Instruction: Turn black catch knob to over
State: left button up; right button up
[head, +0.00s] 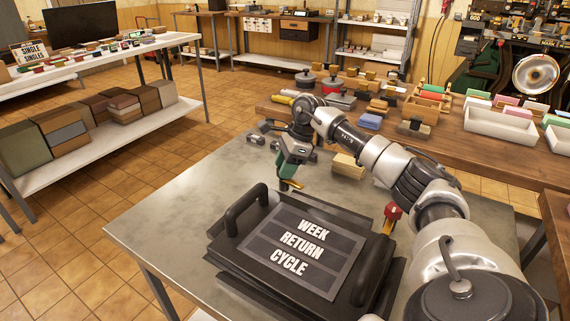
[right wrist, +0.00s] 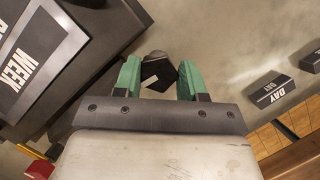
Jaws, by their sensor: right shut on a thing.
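The black press (head: 305,246) stands on the grey metal table, its top plate reading WEEK RETURN CYCLE, with a black bar handle at each side. Its plate also shows at the left of the right wrist view (right wrist: 42,55). My right gripper (head: 289,177) is low beside the press's far edge, fingers pointing down. In the right wrist view its green fingers (right wrist: 158,78) are closed on the black catch knob (right wrist: 157,70), which sits between them. In the head view the knob is hidden by the gripper and press. My left gripper is not in view.
A red knob (head: 392,211) stands at the press's right rear corner. Small black DAY blocks (right wrist: 268,92) lie on the table beyond the gripper. A pale block stack (head: 348,165) is near the table's back edge. The table's left part is clear.

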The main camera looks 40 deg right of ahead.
jog(key=m+p, duration=0.1)
jog(key=m, duration=0.1)
jog(key=shift+r+m+t+h, duration=0.15)
jog(key=shift+m+t+h, duration=0.25)
jog(key=m+h+p, duration=0.1)
jog(key=m, duration=0.2)
jog(key=shift+s+m+t+p, duration=0.1)
jog(key=shift+m+t+p, duration=0.2)
jog(key=shift+t+p, duration=0.1)
jog(key=m+h+p, duration=0.1)
jog(key=m, duration=0.2)
jog(key=shift+a+m+t, duration=0.1)
jog(key=shift+m+t, duration=0.2)
jog(key=shift+t, duration=0.1)
jog(key=m+h, duration=0.1)
jog(key=m, duration=0.1)
jog(key=shift+m, duration=0.3)
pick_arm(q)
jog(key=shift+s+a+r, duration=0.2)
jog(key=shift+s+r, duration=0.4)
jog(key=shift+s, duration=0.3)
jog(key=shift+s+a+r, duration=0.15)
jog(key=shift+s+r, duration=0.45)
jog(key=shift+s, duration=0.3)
pick_arm(e)
jog(key=shift+m+h, duration=0.8)
jog(key=shift+m, duration=0.8)
jog(key=o, duration=0.9)
